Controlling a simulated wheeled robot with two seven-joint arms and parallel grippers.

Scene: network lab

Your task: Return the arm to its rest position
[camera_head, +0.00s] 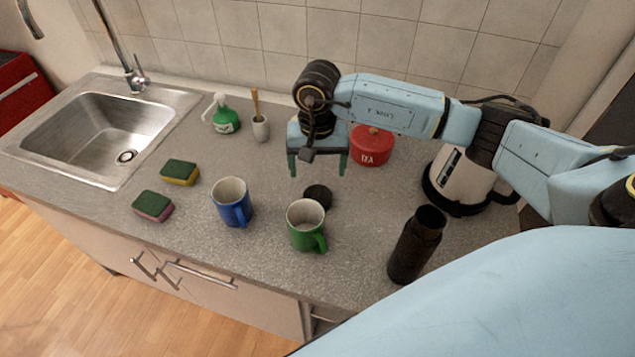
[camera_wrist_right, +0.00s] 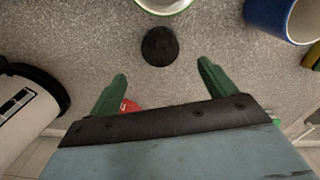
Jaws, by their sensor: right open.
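My right arm reaches in from the right over the counter in the head view. My right gripper (camera_head: 317,169) points down, open and empty, above the counter behind the green mug (camera_head: 306,226). In the right wrist view its two green fingers (camera_wrist_right: 162,90) are spread apart with nothing between them. A black round lid (camera_wrist_right: 160,46) lies on the counter beyond the fingertips; it also shows in the head view (camera_head: 318,195). My left gripper is in neither view.
A red tea tin (camera_head: 371,147), a white kettle (camera_head: 462,178) and a dark open bottle (camera_head: 416,245) stand near my right arm. A blue mug (camera_head: 232,203), two sponges (camera_head: 153,206), a green soap bottle (camera_head: 225,120) and a brush cup (camera_head: 260,128) are left. The sink (camera_head: 95,130) is far left.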

